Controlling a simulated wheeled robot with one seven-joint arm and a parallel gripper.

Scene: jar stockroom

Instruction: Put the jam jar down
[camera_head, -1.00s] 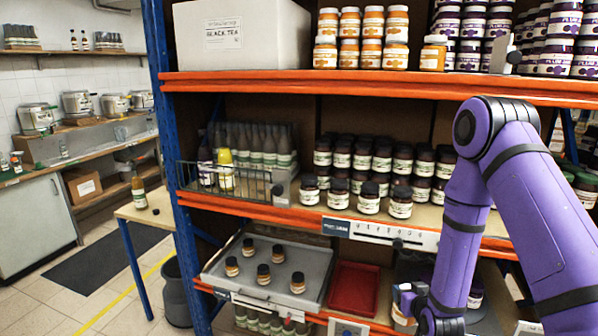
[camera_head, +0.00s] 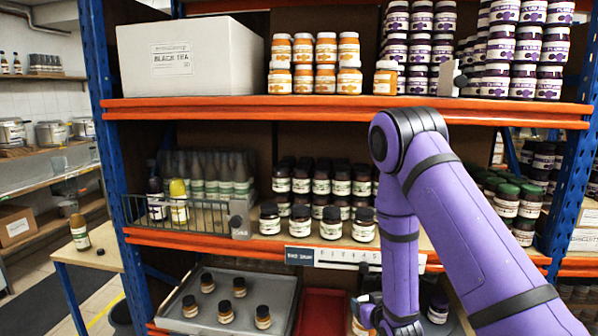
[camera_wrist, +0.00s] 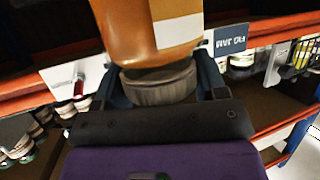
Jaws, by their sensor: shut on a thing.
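The jam jar (camera_wrist: 145,30) has an orange-brown body, a pale label and a dark lid (camera_wrist: 158,85). My gripper (camera_wrist: 165,88) is shut on the lid in the wrist view, with one finger on each side. The jar appears upside down in that view. In the head view my gripper (camera_head: 383,318) is at the lower edge, below the middle shelf's front. Part of an orange jar (camera_head: 361,325) shows beside it, mostly hidden; I cannot tell whether it is the held one. What lies beneath the held jar is not visible.
A grey tray (camera_head: 258,283) with several dark-lidded jars and a red tray (camera_head: 322,312) stand on the lower shelf. Above are dark-lidded jars (camera_head: 325,187) and a wire basket of bottles (camera_head: 190,214).

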